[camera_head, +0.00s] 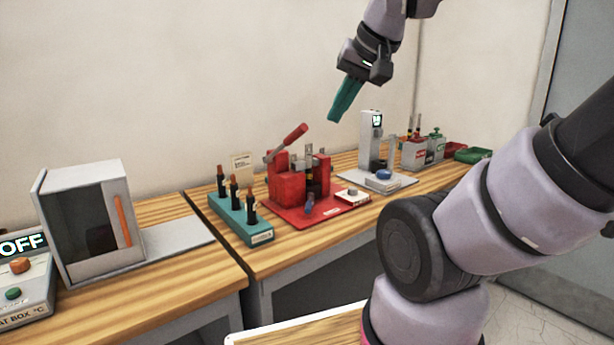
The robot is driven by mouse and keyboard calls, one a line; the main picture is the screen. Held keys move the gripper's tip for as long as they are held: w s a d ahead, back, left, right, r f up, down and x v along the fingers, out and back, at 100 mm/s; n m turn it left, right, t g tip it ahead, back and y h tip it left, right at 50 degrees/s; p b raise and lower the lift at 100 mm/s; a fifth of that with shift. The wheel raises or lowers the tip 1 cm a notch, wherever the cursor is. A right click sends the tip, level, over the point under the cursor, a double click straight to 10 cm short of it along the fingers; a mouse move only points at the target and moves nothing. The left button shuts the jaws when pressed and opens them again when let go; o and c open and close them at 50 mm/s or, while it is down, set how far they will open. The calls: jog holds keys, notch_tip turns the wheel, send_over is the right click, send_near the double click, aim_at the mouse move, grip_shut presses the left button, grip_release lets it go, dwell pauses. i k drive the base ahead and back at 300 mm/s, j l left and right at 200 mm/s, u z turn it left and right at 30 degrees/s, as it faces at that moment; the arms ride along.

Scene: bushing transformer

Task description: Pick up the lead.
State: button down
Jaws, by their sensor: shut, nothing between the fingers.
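I cannot pick out the lead with certainty. Several dark, copper-tipped upright pieces (234,191) stand in a teal rack (240,226). A red press (288,187) with a raised red lever stands on a red base beside the rack. A small blue piece (309,203) shows at the front of the press; its exact shape is too small to tell.
A grey cabinet (90,215) and a control box reading OFF (24,280) stand at left. My arm covers the right foreground.

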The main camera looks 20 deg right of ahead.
aim_at(308, 155)
jog(key=i+l+u, duration=0.1)
jog(key=u, duration=4.2)
jog(key=k+l+u, duration=0.35)
jog(key=k+u, duration=0.2)
jog(key=k+j, duration=0.25)
jog(key=k+j+z, duration=0.55)
jog(key=k+z, duration=0.15)
jog(key=z, duration=2.95)
